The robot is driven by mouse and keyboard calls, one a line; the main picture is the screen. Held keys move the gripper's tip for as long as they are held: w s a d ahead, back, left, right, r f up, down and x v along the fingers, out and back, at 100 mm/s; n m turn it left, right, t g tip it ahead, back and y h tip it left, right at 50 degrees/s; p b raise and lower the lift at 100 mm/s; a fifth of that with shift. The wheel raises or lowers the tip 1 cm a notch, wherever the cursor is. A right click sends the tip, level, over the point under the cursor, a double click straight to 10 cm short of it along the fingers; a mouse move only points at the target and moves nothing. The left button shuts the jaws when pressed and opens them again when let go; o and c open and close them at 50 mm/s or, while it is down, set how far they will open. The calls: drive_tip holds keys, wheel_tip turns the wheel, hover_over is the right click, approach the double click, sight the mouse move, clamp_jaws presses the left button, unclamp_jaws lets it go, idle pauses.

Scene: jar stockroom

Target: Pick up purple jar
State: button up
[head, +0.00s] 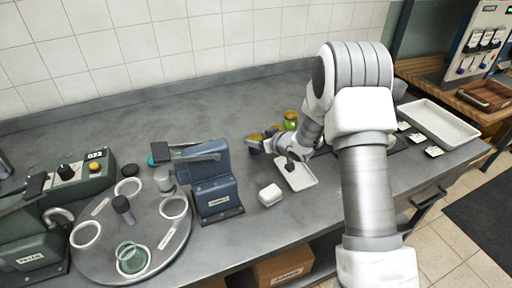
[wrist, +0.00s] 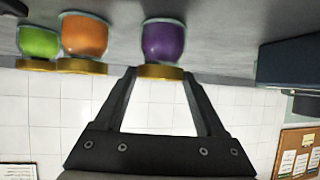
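The purple jar (wrist: 163,42) has a gold lid (wrist: 160,71) and appears upside down in the wrist view, as does the whole scene there. My gripper (wrist: 160,74) is open, its two fingers apart, with the tips close to either side of the gold lid. I cannot tell whether they touch it. In the head view my gripper (head: 262,143) is low over the counter and hides most of the purple jar (head: 254,151).
An orange jar (wrist: 85,36) and a green jar (wrist: 38,42) stand beside the purple one. A blue press (head: 213,180) and a round turntable (head: 100,266) stand left.

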drive_tip(key=c, duration=1)
clamp_jaws()
drive_tip(key=shift+r, duration=0.15)
